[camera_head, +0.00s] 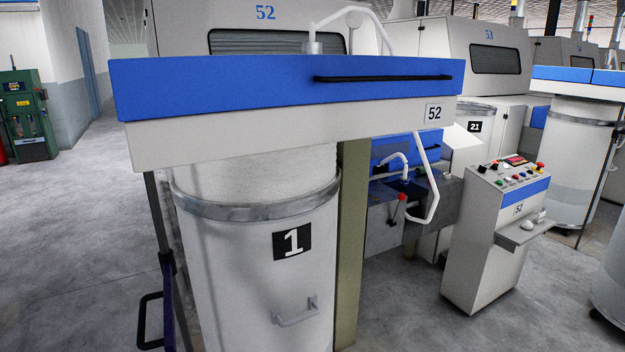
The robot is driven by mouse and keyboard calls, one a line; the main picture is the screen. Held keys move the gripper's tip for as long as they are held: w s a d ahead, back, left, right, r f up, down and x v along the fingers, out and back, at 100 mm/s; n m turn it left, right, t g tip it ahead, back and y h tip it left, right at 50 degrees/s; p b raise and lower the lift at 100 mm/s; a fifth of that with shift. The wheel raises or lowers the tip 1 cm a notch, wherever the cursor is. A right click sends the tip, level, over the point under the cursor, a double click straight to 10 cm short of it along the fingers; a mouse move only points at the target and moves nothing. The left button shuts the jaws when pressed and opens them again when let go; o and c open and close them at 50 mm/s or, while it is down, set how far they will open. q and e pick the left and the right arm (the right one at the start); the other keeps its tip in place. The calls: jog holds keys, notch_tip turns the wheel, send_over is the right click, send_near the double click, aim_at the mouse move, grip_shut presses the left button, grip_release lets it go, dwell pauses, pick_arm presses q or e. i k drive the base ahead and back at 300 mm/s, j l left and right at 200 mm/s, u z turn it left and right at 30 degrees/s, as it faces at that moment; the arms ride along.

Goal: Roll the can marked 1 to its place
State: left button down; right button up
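The can marked 1 (237,265) is a tall white cylinder with a grey metal band near its top. It stands upright below the blue and white head of machine 52 (285,90), close in front of me. A black label with a white 1 and a light handle (295,313) are on its side. Pale material shows above its band, under the head. The can's bottom is cut off by the lower picture edge. Neither of my grippers shows in the head view.
An olive post (351,240) stands just right of the can and a dark post with a black loop handle is at its left. A control console (495,240) stands to the right. More white cans are at the right edge. Grey floor (75,240) is clear at left.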

aim_at(259, 232)
jog(key=i+l, duration=0.6)
jog(key=i+l+z, duration=0.1)
jog(key=i+l, duration=0.5)
jog(key=i, duration=0.15)
